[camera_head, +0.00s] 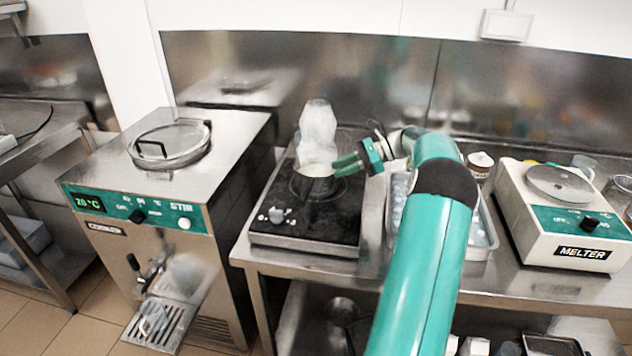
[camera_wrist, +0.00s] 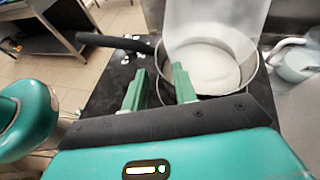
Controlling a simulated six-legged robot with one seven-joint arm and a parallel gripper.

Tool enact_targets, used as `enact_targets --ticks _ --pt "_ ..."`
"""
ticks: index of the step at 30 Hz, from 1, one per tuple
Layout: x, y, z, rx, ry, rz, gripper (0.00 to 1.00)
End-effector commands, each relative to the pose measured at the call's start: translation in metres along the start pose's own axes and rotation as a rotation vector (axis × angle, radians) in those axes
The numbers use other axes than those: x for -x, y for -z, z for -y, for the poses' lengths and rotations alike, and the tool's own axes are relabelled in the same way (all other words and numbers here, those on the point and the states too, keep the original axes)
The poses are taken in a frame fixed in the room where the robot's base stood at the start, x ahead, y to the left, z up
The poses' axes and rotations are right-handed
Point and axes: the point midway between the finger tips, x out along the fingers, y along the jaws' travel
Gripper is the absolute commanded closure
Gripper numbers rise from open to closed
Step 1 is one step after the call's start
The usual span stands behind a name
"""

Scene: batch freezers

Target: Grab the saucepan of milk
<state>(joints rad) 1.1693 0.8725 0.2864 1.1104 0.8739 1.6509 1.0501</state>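The saucepan of milk (camera_head: 314,186) stands on a black cooktop (camera_head: 330,226), with white milk inside. In the wrist view the saucepan (camera_wrist: 248,80) is at the upper right, and its black handle (camera_wrist: 112,42) extends left from the rim. The handle is hard to make out in the head view. My gripper (camera_head: 345,165) is at the pan's right side in the head view. In the wrist view my gripper (camera_wrist: 159,68) has two green fingers apart with nothing between them. The right finger overlaps the pan's near rim in the picture; contact cannot be told. The handle lies beyond the fingertips.
A tall translucent white shape (camera_head: 318,126) rises at the pan. A batch freezer (camera_head: 222,160) stands left of the counter. A metal tray (camera_head: 478,246) is right of the cooktop, partly behind my arm. A melter (camera_head: 560,225) stands farther right.

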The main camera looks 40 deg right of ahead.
Motion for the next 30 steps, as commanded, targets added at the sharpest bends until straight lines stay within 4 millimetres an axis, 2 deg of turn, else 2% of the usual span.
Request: enact_targets --ticks 6,9,17,22,30 --pt "-0.034 0.001 -0.004 0.001 -0.006 0.002 0.72" --pt "-0.045 0.001 -0.004 0.001 -0.005 0.000 0.72" --pt "-0.048 0.001 -0.003 0.002 -0.004 0.000 0.72" --pt "-0.048 0.001 -0.003 0.001 -0.004 0.000 1.00" --pt "-0.048 0.002 -0.003 0.000 -0.004 -0.001 1.00"
